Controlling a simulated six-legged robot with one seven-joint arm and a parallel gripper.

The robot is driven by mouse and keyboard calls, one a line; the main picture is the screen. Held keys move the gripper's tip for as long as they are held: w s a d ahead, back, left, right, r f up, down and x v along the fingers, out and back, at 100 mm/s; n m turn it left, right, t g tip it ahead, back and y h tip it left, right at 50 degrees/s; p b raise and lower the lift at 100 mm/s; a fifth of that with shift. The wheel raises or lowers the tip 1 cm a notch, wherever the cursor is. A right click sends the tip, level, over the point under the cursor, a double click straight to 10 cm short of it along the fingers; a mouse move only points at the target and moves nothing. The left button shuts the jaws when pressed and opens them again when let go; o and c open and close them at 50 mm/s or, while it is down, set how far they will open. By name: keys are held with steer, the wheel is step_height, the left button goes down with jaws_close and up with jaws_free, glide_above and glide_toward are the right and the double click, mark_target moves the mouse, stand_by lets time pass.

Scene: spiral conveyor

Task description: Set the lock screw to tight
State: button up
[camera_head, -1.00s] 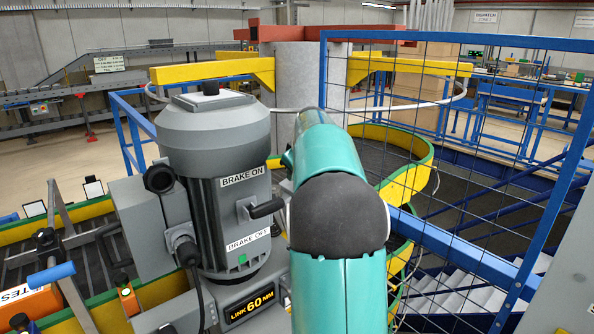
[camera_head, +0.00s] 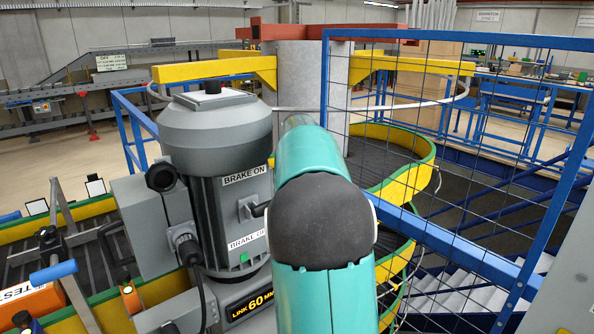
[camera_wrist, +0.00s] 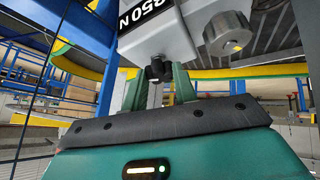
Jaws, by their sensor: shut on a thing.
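In the wrist view, a small black screw head (camera_wrist: 157,69), which looks like the lock screw, sticks out below a grey block marked 350 N (camera_wrist: 160,36). My gripper (camera_wrist: 158,80) is shut on it, with a teal finger on each side. How far the screw is turned cannot be seen. In the head view my teal arm stands upright in front and hides my gripper and the screw.
A grey motor (camera_head: 215,140) with BRAKE ON and BRAKE OFF labels stands just left of my arm. A blue mesh guard (camera_head: 450,150) is on the right. A silver cylinder (camera_wrist: 228,33) sits close right of the block.

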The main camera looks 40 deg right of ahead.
steer(key=o, duration=1)
steer(key=v, duration=0.7)
steer(key=shift+s+a+r, duration=0.1)
steer(key=shift+r, duration=0.1)
